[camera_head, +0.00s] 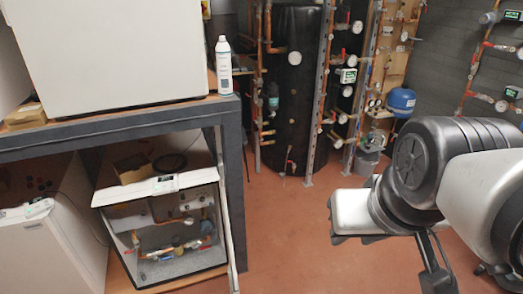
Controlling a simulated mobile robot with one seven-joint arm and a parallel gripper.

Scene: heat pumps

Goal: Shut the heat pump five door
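A white heat pump unit (160,188) stands under the dark-framed bench at lower left, with its front open. Copper pipes and valves (178,246) show inside it. A thin pale panel (228,210) stands almost edge-on at the unit's right side, beside the bench leg. It looks like the unit's door, swung open. No number is readable, so I cannot tell if this is heat pump five. My gripper (435,268) is at lower right, well apart from the panel, over the floor. Its dark finger parts point down and are partly cut off, so its opening is unclear.
The dark bench (120,125) carries a large white box (110,50) and a spray bottle (223,65). Another white unit (45,250) stands at far left. A black tank (290,90) with pipes is behind. Red floor (290,235) is clear between bench and arm.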

